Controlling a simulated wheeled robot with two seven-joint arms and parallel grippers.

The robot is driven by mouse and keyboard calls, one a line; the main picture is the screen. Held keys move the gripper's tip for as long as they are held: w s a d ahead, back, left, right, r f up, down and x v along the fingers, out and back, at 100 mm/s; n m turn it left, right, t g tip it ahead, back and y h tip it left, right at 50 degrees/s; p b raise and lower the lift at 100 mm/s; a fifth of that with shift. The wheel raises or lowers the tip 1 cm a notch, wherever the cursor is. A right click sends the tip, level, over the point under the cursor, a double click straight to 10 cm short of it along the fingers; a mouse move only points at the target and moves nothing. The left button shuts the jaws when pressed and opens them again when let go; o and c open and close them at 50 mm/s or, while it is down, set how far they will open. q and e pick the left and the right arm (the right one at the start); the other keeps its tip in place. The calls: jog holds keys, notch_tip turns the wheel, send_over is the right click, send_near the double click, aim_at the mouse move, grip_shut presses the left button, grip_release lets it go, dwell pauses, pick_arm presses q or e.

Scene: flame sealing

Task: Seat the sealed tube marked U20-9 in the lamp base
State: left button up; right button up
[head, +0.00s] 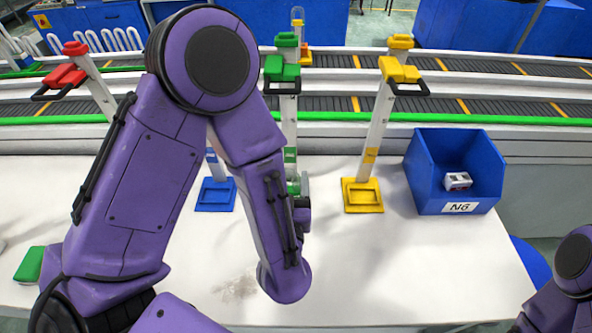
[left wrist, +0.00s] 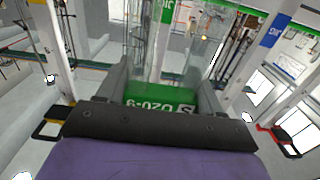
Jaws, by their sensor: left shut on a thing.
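The tube shows in the left wrist view as clear glass with a green band (left wrist: 160,98) reading U20-9, upside down in that picture. My left gripper (left wrist: 162,80) is shut on it, one finger on each side of the band. In the head view my purple left arm hides most of the gripper (head: 301,196). A green patch beside it could be the tube or a green base; I cannot tell. Posts rise from a yellow base (head: 362,196) and a blue base (head: 215,195). A green-topped post (head: 290,120) stands behind my gripper. I cannot tell which is the lamp base.
A blue bin (head: 425,180) marked N6 holds a small white and dark item (head: 457,181). A red-topped post (head: 98,88) stands at left, a green block (head: 30,264) near the left edge. Conveyors (head: 450,84) run behind. The white table's (head: 400,270) front right is clear.

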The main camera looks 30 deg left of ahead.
aim_at(288, 146)
pick_arm(q)
jog(key=shift+a+r, duration=0.1)
jog(key=shift+a, duration=0.15)
jog(key=shift+w+a+r, duration=0.15)
jog(key=shift+w+a, duration=0.1)
jog(key=shift+a, duration=0.05)
jog(key=x, duration=1.1)
jog(key=shift+w+d, duration=0.1)
jog(key=shift+d, duration=0.15)
pick_arm(e)
jog(key=shift+s+r, duration=0.1)
jog(key=shift+s, duration=0.35)
pick_arm(q)
jog(key=shift+d+f, duration=0.1)
jog(key=shift+f, duration=0.45)
pick_arm(e)
jog(key=shift+f, duration=0.25)
jog(key=shift+r, duration=0.25)
dwell(0.3)
pick_arm(q)
jog(key=shift+f+b, duration=0.6)
jog(key=shift+f, duration=0.35)
pick_arm(e)
jog(key=shift+f, duration=0.7)
dwell(0.3)
